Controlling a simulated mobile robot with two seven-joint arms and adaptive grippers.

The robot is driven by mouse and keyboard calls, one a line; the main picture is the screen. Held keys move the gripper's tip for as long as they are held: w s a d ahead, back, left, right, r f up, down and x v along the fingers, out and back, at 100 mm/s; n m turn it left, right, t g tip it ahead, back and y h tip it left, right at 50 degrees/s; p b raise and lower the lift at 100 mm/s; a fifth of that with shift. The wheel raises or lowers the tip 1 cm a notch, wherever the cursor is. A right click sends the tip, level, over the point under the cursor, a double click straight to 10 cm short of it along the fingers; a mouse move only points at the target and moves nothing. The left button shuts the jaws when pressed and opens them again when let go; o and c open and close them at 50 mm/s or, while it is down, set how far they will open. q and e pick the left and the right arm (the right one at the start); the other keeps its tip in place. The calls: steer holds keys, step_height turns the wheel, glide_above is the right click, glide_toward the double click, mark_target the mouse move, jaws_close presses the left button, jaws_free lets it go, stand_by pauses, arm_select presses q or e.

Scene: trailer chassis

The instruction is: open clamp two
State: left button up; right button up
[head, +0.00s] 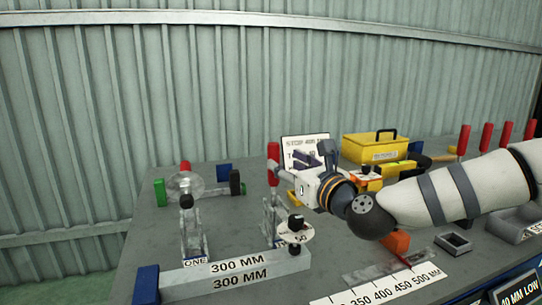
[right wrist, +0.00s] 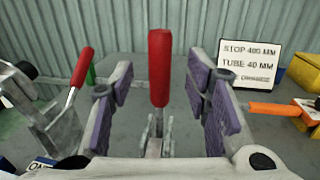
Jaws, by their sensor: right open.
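Clamp two (head: 274,218) stands on the grey bench in the middle of the head view, and its red handle (head: 273,151) points up. In the right wrist view the red handle (right wrist: 159,65) stands upright between my right gripper's purple-padded fingers, with a visible gap on both sides. My right gripper (head: 292,170) is open beside the handle and holds nothing. Clamp one (head: 194,235), labelled ONE, stands to the left; its red handle (right wrist: 81,67) leans in the right wrist view. My left gripper is not in view.
A 300 MM bar (head: 236,275) lies along the front. A scale strip (head: 385,287) is at front right. A yellow toolbox (head: 375,147) and a sign (right wrist: 248,62) stand at the back. Several red handles (head: 486,137) rise at far right.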

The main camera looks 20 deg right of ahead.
mark_target(277, 158)
steer(key=w, duration=0.3)
steer(key=w+a, duration=0.1)
steer(key=w, duration=0.2)
steer(key=shift+w+a+f, duration=0.15)
steer(key=shift+w, duration=0.2)
jaws_close()
